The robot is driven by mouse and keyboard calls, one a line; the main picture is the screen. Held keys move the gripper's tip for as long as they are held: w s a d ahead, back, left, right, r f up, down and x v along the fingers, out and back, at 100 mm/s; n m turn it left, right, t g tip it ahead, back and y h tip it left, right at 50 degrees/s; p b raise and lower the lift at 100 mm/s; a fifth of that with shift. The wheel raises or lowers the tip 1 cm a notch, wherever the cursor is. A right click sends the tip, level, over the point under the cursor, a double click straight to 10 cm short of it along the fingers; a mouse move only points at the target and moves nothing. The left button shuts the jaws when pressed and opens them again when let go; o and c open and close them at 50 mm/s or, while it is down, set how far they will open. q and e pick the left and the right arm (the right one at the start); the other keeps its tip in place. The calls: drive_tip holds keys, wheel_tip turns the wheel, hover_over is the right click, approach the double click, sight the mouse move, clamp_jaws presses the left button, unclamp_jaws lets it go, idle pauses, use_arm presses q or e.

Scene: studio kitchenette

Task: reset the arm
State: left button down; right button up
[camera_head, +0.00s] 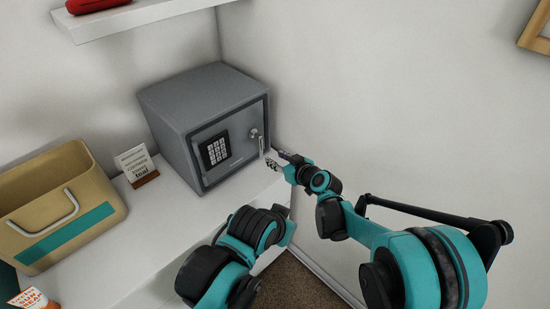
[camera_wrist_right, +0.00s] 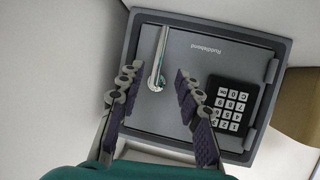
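My right gripper (camera_head: 277,159) is beside the door of a grey safe (camera_head: 205,115), near the door's silver handle (camera_head: 261,145). In the right wrist view the two fingers of this gripper (camera_wrist_right: 157,73) stand apart. The handle (camera_wrist_right: 159,55) appears between and beyond them, with nothing gripped. Whether a finger touches the handle cannot be told. The safe door (camera_wrist_right: 205,55) looks shut, and its black keypad (camera_wrist_right: 228,102) lies right of the fingers. My left gripper is not seen in either view.
The safe stands on a white counter (camera_head: 130,240) against the wall. A small card on a stand (camera_head: 136,163) and a tan box with a handle and teal stripe (camera_head: 70,195) are to its left. A white shelf (camera_head: 140,14) with a red object (camera_head: 92,4) hangs above.

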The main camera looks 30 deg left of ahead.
idle(0.3)
drive_tip(key=s+d+r+m+t+h, duration=0.1)
drive_tip(key=d+r+m+h, duration=0.15)
drive_tip(key=d, duration=0.55)
drive_tip(key=s+d+r+m+h, duration=0.1)
drive_tip(key=d+r, duration=0.2)
drive_tip(key=d, duration=0.6)
drive_tip(key=s+d+r+m+t+h, duration=0.1)
drive_tip(key=s+d+r+m, duration=0.15)
drive_tip(key=d, duration=0.55)
drive_tip(key=s+d+f+m+h, duration=0.2)
drive_tip(key=s+d, duration=0.6)
drive_tip(key=d, duration=0.5)
drive_tip(key=s+d+f+m+g+h, duration=0.1)
drive_tip(key=s+d+m+h, duration=0.3)
drive_tip(key=s+d, duration=0.5)
drive_tip(key=d+f+h, duration=0.1)
drive_tip(key=d, duration=0.3)
drive_tip(key=shift+s+f+m, duration=0.2)
drive_tip(key=shift+s+m, duration=0.1)
drive_tip(key=shift+a, duration=0.15)
